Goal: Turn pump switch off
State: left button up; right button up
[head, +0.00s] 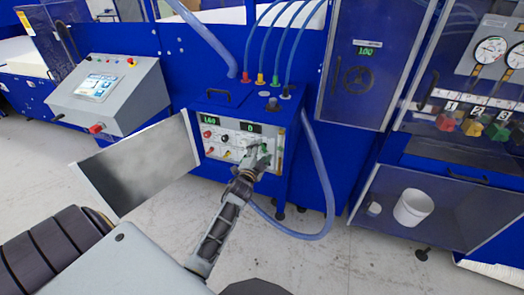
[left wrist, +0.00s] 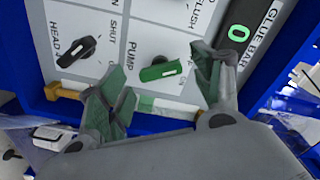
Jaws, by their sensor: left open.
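The pump switch is a green knob (left wrist: 160,71) below the word PUMP on a white control panel (left wrist: 140,30) in the left wrist view. My left gripper (left wrist: 158,90) is open, its green-padded fingers on either side of the knob with gaps visible. Whether a finger touches the panel I cannot tell. In the head view my left gripper (head: 258,162) is at the right part of the panel (head: 222,153) on the blue pump box (head: 240,105) and hides the knob there. My right gripper is not in view.
A black knob (left wrist: 76,50) marked HEAD sits left of the pump knob. The box's grey door (head: 140,165) stands open at left. A blue hose (head: 325,190) loops at right. A grey console (head: 110,92) stands at back left.

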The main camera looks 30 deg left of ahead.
pick_arm(q)
jog(key=v, duration=1)
dwell(0.4)
jog(key=shift+s+n, duration=0.1)
jog(key=shift+n, duration=0.3)
dwell(0.4)
